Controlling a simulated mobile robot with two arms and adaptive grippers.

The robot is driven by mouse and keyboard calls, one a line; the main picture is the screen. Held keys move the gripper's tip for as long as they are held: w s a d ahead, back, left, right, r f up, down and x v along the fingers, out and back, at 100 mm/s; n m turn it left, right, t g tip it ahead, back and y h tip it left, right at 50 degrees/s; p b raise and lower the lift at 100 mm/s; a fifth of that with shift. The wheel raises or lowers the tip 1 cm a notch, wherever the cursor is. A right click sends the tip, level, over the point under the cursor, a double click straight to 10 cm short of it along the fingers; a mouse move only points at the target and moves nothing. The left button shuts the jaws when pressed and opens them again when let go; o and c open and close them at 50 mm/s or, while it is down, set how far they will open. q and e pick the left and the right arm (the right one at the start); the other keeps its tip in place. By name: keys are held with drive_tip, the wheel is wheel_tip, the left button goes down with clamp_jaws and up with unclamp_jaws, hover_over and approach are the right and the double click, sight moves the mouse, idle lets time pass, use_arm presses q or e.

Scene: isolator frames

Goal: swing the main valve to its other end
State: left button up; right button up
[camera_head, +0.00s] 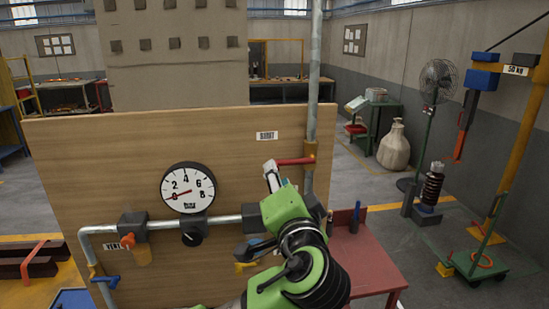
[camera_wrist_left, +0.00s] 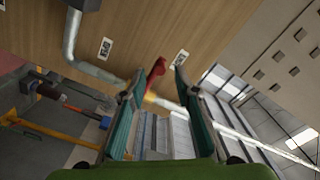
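The main valve appears to be the red lever (camera_head: 295,161) on the vertical pipe at the right of the wooden panel. It lies about level, pointing left from its orange-yellow body (camera_head: 310,149). My left gripper (camera_head: 270,169) is at the lever's left end, on the green arm. In the left wrist view the fingers (camera_wrist_left: 159,77) are apart, and the red lever (camera_wrist_left: 155,74) shows between their tips, nearer the left finger. I cannot tell whether they touch it. My right gripper is not in view.
A gauge (camera_head: 188,188) on the panel (camera_head: 70,150) has its needle near 0. A horizontal pipe (camera_head: 165,224) carries an orange-handled valve (camera_head: 128,240) and a black knob (camera_head: 193,233). A yellow handle (camera_head: 246,266) is beside my arm. A red table (camera_head: 368,255) stands right.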

sight(293, 163)
use_arm(q)
drive_tip(key=p+x, duration=0.1)
drive_tip(key=x, duration=0.3)
drive_tip(key=shift+r, duration=0.15)
drive_tip(key=shift+w+p, duration=0.35)
drive_tip(key=shift+w, duration=0.15)
clamp_jaws()
